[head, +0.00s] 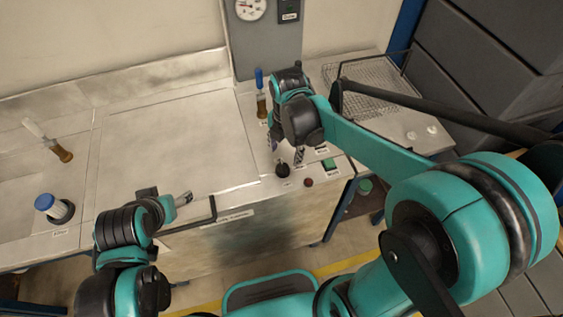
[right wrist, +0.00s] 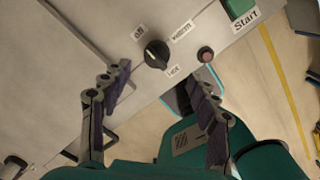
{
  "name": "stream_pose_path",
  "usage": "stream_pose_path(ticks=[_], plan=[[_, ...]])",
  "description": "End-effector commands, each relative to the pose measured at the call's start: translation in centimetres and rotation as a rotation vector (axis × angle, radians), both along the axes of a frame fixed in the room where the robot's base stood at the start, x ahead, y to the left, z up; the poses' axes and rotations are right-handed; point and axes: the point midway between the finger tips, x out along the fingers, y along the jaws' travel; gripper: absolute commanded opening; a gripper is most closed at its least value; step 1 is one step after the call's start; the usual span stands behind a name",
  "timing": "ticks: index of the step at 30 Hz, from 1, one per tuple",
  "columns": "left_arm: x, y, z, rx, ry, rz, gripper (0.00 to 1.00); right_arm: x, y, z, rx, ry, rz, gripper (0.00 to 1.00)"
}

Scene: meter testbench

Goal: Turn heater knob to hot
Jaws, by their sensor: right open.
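The heater knob (right wrist: 157,54) is round and black on the pale bench top, with "off", "warm" and "hot" labels around it. A light mark on it seems to face the "off" side. In the head view the knob (head: 283,170) is near the bench's front edge. My right gripper (right wrist: 162,84) is open and empty, its fingers pointing toward the knob from both sides and apart from it. In the head view the right gripper (head: 287,150) hangs just behind the knob. My left gripper (head: 184,199) is near the bench's front handle; its jaw opening is unclear.
A small red button (right wrist: 205,54) and a green Start button (right wrist: 238,8) are beside the knob. A brown bottle with a blue-handled tool (head: 262,105) stands behind. A wire basket (head: 365,85) is at the back right. A dark handle bar (head: 213,210) sticks out in front.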

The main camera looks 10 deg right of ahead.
Motion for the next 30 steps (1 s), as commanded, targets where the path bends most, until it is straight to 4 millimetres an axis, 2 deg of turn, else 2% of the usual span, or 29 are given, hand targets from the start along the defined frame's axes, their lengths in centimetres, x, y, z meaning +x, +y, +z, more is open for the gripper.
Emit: stream_pose_path(ticks=[3,7,18,23,30], plan=[[0.0,0.0,0.0,0.0,0.0,0.0,0.65,0.5,0.3,-0.6,-0.005,0.028,0.111,0.6],[0.0,0.0,-0.5,0.0,0.0,0.0,0.65,0.5,0.3,-1.8,-0.006,0.034,0.141,0.6],[0.0,0.0,-2.8,0.0,0.0,0.0,0.65,0.5,0.3,-7.5,-0.006,0.033,0.137,0.6],[0.0,0.0,-3.1,0.0,0.0,0.0,0.65,0.5,0.3,-8.4,-0.005,0.032,0.137,0.6],[0.0,0.0,-3.0,0.0,0.0,0.0,0.65,0.5,0.3,-8.5,-0.005,0.032,0.136,0.6]])
